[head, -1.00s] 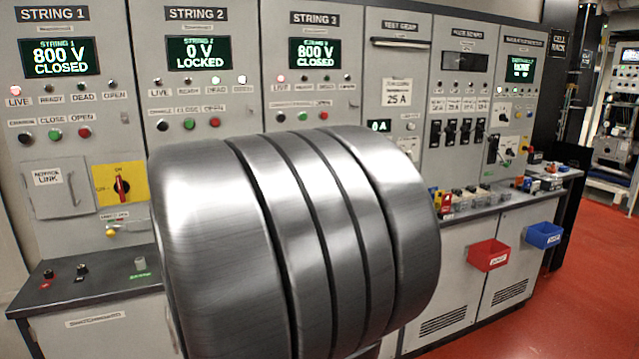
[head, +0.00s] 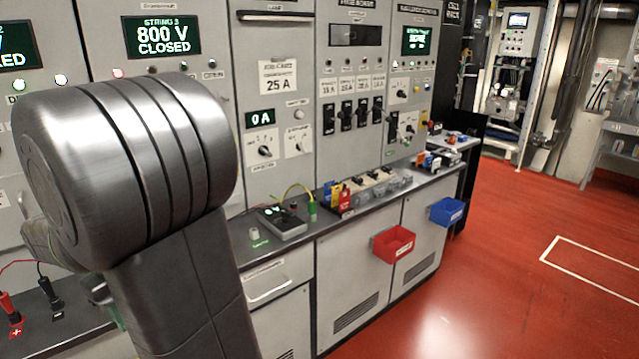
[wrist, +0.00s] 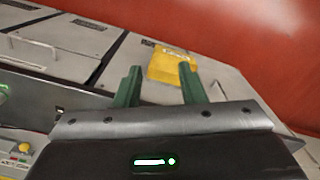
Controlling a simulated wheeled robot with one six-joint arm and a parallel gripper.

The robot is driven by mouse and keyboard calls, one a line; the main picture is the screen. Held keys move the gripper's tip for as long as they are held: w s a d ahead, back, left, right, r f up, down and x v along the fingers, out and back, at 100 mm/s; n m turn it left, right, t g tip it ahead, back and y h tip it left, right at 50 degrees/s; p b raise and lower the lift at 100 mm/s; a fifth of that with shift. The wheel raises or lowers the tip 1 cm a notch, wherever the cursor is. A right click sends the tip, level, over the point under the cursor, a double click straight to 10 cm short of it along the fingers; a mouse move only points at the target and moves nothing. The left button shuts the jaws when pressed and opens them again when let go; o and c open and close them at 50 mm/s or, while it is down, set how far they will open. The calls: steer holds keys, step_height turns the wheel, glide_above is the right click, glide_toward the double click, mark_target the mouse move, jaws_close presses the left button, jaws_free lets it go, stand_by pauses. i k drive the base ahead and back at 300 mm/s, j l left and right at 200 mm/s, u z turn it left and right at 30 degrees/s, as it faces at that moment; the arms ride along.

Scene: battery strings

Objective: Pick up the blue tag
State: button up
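No blue tag can be made out for certain. In the head view, a small blue piece (head: 329,190) stands with yellow and red ones on the counter. More blue pieces (head: 428,160) lie farther along, at its far right end. They are too small to tell which is a tag. My gripper (wrist: 160,82) shows in the wrist view, its two green fingers apart with nothing between them. No blue object shows in that view. The gripper is outside the head view, where my arm covers the left part.
The counter (head: 262,246) runs along the grey cabinets and holds a meter (head: 282,222). A red bin (head: 394,244) and a blue bin (head: 446,212) hang on its front. A yellow bin (wrist: 172,66) is beyond the fingers. The red floor (head: 500,290) at right is open.

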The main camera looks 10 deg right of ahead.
mark_target(327, 193)
steer(key=i+l+z, duration=0.15)
steer(key=i+l, duration=0.2)
steer(key=i+l+z, duration=0.15)
steer(key=i+l, duration=0.15)
steer(key=i, duration=0.2)
steer(key=i+l+z, duration=0.2)
steer(key=i, duration=0.25)
steer(key=i+l+z, duration=0.15)
steer(key=i, duration=0.3)
steer(key=i+l+z, duration=0.15)
steer(key=i, duration=0.3)
